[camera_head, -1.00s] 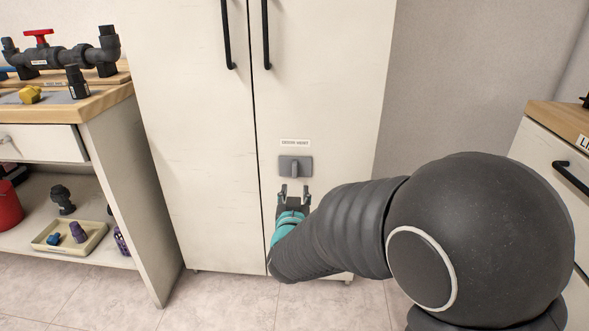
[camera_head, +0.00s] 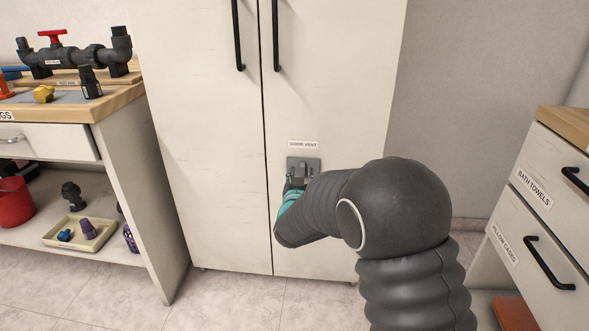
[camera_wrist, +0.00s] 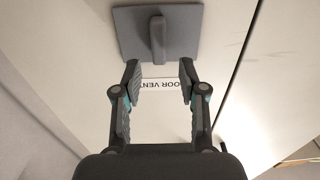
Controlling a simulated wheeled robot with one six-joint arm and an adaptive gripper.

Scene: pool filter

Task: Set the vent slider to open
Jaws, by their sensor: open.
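The vent slider is a grey plate (camera_head: 307,163) with a raised grey tab, low on the right door of a white cabinet. A "DOOR VENT" label (camera_head: 303,144) sits just above it. In the wrist view the plate (camera_wrist: 187,38) and its upright tab (camera_wrist: 158,40) are at the top, and the label (camera_wrist: 160,86) shows upside down between my fingers. My gripper (camera_wrist: 158,75) is open and empty, its fingertips either side of the tab's line. In the head view my gripper (camera_head: 303,176) overlaps the plate's lower part. I cannot tell whether it touches.
The white cabinet (camera_head: 205,150) has two long black handles. A workbench (camera_head: 110,105) with pipe fittings and a shelf tray (camera_head: 60,245) stands on the left. A drawer unit (camera_head: 530,190) stands on the right. Tiled floor (camera_head: 235,290) is clear in front of the cabinet.

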